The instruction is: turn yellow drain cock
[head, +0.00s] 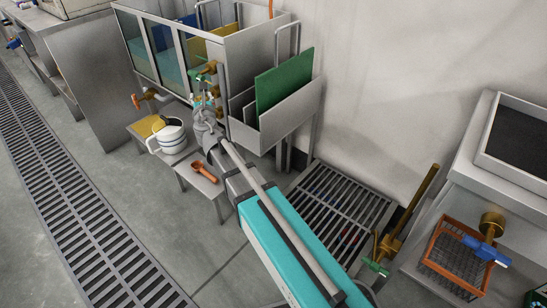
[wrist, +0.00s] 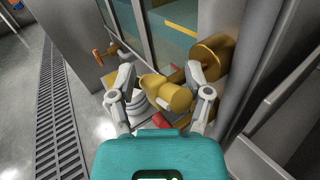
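The yellow drain cock (wrist: 171,94) sits in the middle of the wrist view, brass-yellow, with a round brass flange (wrist: 216,54) behind it at the tank wall. My gripper (wrist: 160,75) is open, one finger on each side of the cock. A gap shows at the left finger; the right finger overlaps the cock's brass parts, and I cannot tell if it touches. In the head view my gripper (head: 205,114) is at the front corner of the tank and largely hides this cock.
A green-handled cock (head: 206,72) and an orange-handled cock (head: 143,98) are close by on the tank. A rack with a green board (head: 283,82) is at the right.

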